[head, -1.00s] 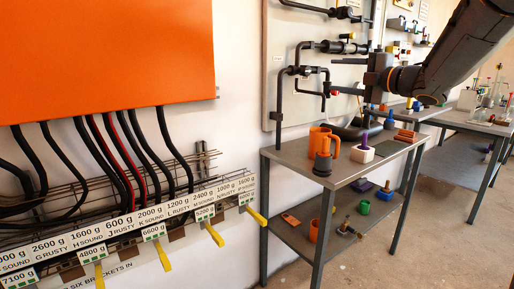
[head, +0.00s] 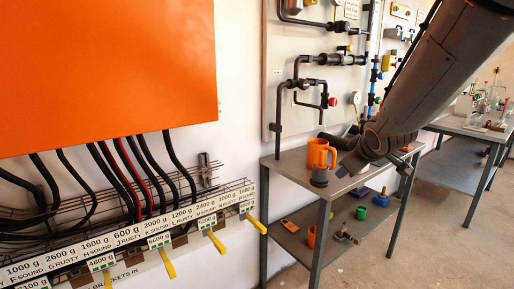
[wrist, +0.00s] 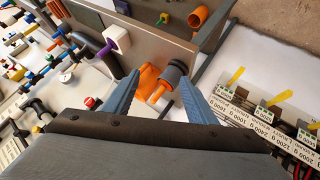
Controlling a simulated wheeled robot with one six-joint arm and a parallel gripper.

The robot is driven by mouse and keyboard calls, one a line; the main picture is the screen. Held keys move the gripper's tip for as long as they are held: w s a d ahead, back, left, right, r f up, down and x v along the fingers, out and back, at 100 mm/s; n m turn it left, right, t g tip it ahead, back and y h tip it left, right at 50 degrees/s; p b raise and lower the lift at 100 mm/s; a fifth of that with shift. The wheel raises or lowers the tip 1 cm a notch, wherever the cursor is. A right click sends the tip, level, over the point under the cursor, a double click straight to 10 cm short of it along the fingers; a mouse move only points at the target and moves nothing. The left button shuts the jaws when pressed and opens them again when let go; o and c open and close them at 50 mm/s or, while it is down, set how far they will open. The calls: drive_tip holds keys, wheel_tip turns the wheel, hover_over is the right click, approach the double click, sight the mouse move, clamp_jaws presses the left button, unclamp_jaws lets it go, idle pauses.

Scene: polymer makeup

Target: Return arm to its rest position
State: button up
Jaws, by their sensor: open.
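My arm (head: 430,75) reaches down from the upper right in the head view and ends over the grey table. My gripper's two blue-grey fingers (wrist: 163,95) show in the wrist view, spread apart with nothing held between them. Beyond the gap between the fingertips are an orange mug (wrist: 147,78) and a dark grey cylinder (wrist: 177,72). In the head view the orange mug (head: 317,153) and the grey cylinder (head: 320,177) stand on the table's top.
The grey table (head: 292,172) has a lower shelf with a green cup (head: 361,213) and other small items. Piping on a wall panel (head: 325,60) stands behind it. An orange cabinet (head: 100,70) with cables hangs left, above labelled brackets (head: 130,240). Floor at right is clear.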

drive_tip(key=s+a+f+m+g+p, duration=0.1)
drive_tip(key=s+a+f+m+g, duration=0.1)
drive_tip(key=s, duration=0.8)
drive_tip(key=s+a+f+m+g+p, duration=0.1)
drive_tip(key=s+a+f+m+g, duration=0.1)
drive_tip(key=s, duration=0.8)
drive_tip(key=s+a+f+m+g+p, duration=0.1)
drive_tip(key=s+a+f+m+g, duration=0.2)
drive_tip(key=s+f+g, duration=0.3)
drive_tip(key=s+a, duration=0.1)
drive_tip(key=s, duration=0.3)
drive_tip(key=shift+f+y, duration=0.35)
drive_tip(key=shift+y, duration=0.05)
